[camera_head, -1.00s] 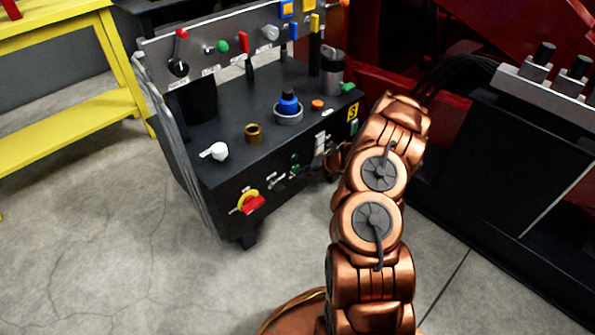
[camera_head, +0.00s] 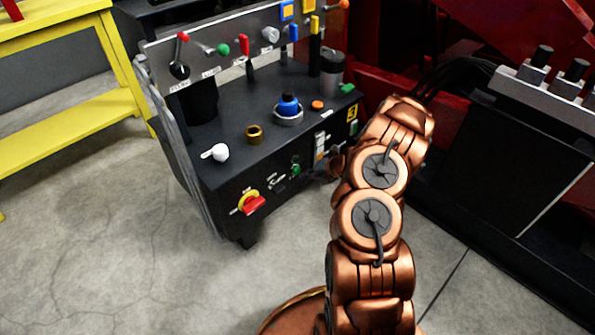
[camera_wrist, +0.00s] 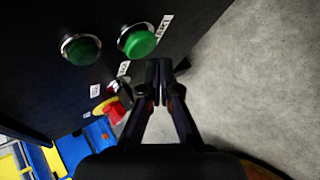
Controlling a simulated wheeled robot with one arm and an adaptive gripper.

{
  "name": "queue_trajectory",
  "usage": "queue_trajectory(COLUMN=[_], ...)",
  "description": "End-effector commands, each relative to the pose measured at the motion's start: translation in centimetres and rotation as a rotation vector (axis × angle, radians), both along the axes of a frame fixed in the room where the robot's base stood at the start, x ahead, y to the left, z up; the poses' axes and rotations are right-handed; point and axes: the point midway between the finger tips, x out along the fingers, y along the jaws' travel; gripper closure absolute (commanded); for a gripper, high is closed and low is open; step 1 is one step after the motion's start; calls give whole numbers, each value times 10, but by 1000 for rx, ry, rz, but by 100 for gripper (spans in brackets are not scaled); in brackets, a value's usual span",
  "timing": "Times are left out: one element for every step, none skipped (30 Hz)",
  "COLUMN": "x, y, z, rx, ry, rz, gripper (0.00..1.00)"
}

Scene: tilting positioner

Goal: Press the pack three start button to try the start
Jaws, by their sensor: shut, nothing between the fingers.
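The black pack console (camera_head: 225,190) stands left of my arm, with a yellow plate marked 3 (camera_head: 352,113) on its front face. The wrist view shows a bright green round button (camera_wrist: 140,42) in a metal ring, with a small blurred white label that seems to read START. A darker green round button or lamp (camera_wrist: 82,48) sits to its left. My gripper (camera_wrist: 158,78) is shut and empty, its tips below and slightly right of the bright button in the picture. I cannot tell the gap to the panel. In the head view my arm hides most of my gripper.
A red and yellow rotary switch (camera_head: 251,203) and small green controls (camera_head: 295,167) are on the console's front. Its top holds a blue knob (camera_head: 288,104), a brass ring (camera_head: 254,134) and levers. A yellow bench (camera_head: 60,130) stands left. Grey floor is clear in front.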

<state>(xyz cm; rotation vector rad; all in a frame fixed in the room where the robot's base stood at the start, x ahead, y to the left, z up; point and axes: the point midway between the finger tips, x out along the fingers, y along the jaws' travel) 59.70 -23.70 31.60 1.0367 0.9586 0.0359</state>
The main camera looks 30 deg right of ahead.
Motion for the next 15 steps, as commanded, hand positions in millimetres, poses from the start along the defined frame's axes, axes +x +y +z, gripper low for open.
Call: queue_trajectory(x=[0,0,0,0,0,-1,-2,-4,-7,-9,-12,-15,-17,-20,-23], y=[0,0,0,0,0,0,-1,-1,-2,-3,-3,-4,-4,-5,-5], z=[0,0,0,0,0,0,1,1,2,2,2,2,2,2,2], rx=[0,0,0,0,0,1,1,1,2,2,2,2,2,2,3], ry=[0,0,0,0,0,0,1,1,1,1,1,2,2,2,2], rz=[0,0,0,0,0,-1,-1,-1,-3,-3,-3,-3,-3,-3,-2], gripper=[100,100,100,100,100,100,100,100,100,100,100,100,100,100,100])
